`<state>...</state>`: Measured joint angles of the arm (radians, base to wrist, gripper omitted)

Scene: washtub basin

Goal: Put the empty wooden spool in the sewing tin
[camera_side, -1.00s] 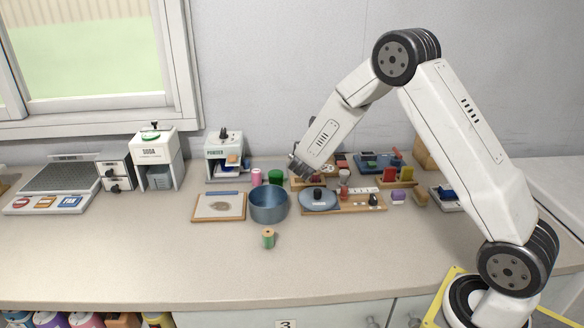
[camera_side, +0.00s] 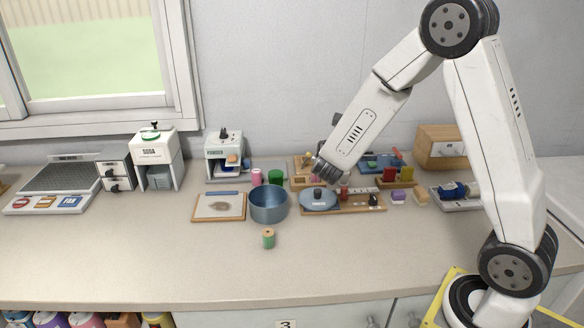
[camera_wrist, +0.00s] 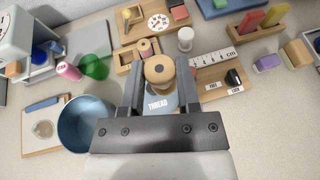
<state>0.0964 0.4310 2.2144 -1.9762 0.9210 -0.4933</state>
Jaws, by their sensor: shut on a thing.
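The empty wooden spool (camera_wrist: 158,70) shows end-on in the wrist view, pale brown with a dark centre hole. My gripper (camera_wrist: 160,82) is shut on it, one finger on each side; the gripper (camera_side: 322,171) also shows in the side view, where the spool is hard to make out. It is held above the blue-grey round lid (camera_side: 308,203) marked THREAD. The open blue tin (camera_side: 268,209) stands left of that lid, and also shows at the left of the wrist view (camera_wrist: 80,132). The tin's floor is hidden in the side view.
A green spool (camera_side: 268,240) stands in front of the tin. A framed tray (camera_side: 219,208) lies left of it; pink (camera_side: 256,177) and green (camera_side: 275,177) items stand behind. A ruler board (camera_wrist: 212,65) and small blocks lie right. The front counter is clear.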

